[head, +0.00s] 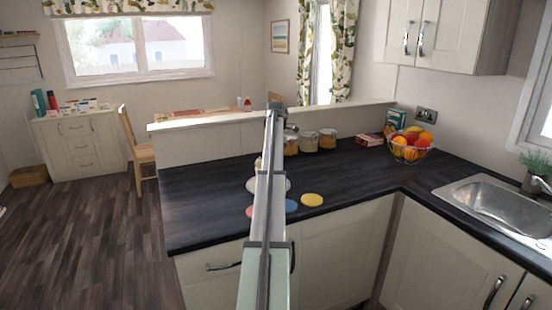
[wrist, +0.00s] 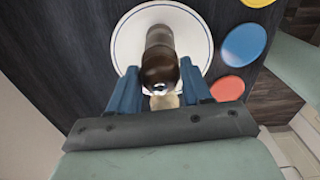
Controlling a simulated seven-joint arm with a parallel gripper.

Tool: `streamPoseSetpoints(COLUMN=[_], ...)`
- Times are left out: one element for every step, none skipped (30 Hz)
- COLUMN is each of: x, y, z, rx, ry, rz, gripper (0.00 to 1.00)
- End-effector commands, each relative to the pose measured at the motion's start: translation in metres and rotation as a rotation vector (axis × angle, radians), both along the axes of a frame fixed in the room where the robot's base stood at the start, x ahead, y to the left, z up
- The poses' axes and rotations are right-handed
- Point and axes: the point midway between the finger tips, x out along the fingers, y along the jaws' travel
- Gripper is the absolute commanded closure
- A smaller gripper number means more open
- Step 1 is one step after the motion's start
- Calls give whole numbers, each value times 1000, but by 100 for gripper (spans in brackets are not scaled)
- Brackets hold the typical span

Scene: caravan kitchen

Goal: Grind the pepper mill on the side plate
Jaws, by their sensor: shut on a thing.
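The pepper mill (wrist: 159,66) shows in the wrist view with a dark brown rounded top and a small metal knob. My gripper (wrist: 160,82), with blue fingers, is shut on it near its top. The white side plate (wrist: 196,28) with a thin blue rim lies on the dark counter behind the mill in this view. The mill appears over the plate; I cannot tell whether its base touches it. In the head view a little of the plate (head: 251,185) shows beside my arm, which hides my gripper and most of the mill.
Yellow (head: 312,200), blue (wrist: 244,45) and red (wrist: 228,88) discs lie close to the plate. Jars (head: 308,141) stand at the back of the counter. A fruit bowl (head: 411,150) and a sink (head: 495,203) are to the right. The counter's left part is clear.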

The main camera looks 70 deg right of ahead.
Motion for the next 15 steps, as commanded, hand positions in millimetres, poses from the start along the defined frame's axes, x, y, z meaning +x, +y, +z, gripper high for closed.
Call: streamPoseSetpoints(x=[0,0,0,0,0,0,0,0,0,0,0,0,0,0,0], y=[0,0,0,0,0,0,0,0,0,0,0,0,0,0,0], z=[-1,-1,-1,-1,-1,-1,-1,-1,-1,-2,-2,-2,-2,-2,-2], rx=[1,1,1,1,1,1,1,1,1,1,1,1,1,1,2], ry=[1,1,1,1,1,1,1,1,0,0,0,0,0,0,1], rz=[-3,-9,-25,-42,-66,-103,-133,-165,-205,-236,-267,-308,-339,-370,-411], gripper=[78,78,78,78,78,78,78,78,78,78,78,78,78,78,78])
